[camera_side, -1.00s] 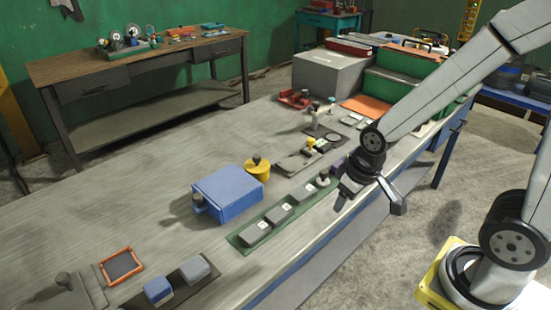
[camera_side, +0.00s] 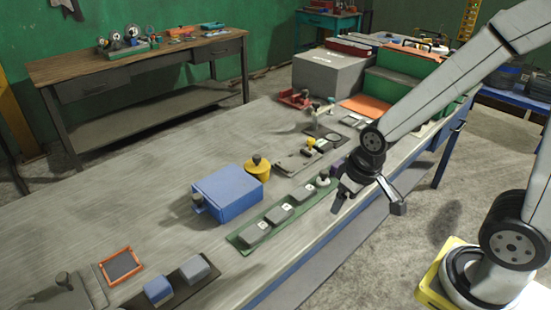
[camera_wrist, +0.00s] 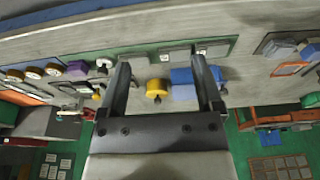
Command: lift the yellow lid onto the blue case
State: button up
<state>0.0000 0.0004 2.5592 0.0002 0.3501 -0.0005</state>
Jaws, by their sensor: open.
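The yellow lid (camera_side: 256,172) is a round yellow piece with a dark knob on top, standing on the bench at the far right corner of the blue case. The blue case (camera_side: 228,195) is a box with a flat blue top. In the wrist view the yellow lid (camera_wrist: 153,89) and the blue case (camera_wrist: 183,76) show side by side between my fingers, farther off. My gripper (camera_side: 368,205) is open and empty near the bench's front edge, to the right of both and apart from them. It also shows in the wrist view (camera_wrist: 160,65).
A green tray (camera_side: 240,240) with several grey blocks lies between the case and the front edge. A dark-knobbed piece (camera_side: 197,201) stands at the case's left. An orange-framed tray (camera_side: 121,265) lies front left. The bench behind the case is clear.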

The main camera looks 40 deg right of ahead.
jog(key=w+d+n, duration=0.1)
jog(key=w+d, duration=0.1)
jog(key=w, duration=1.6)
jog(key=n+t+y, duration=0.1)
jog(key=n+t, duration=0.1)
send_near(257, 156)
jog(key=x, duration=0.2)
jog(key=shift+w+a+f, duration=0.1)
jog(key=shift+w, duration=0.05)
jog(key=shift+f, duration=0.1)
jog(key=shift+x, duration=1.2)
jog(key=shift+f, duration=0.1)
jog(key=shift+x, duration=2.55)
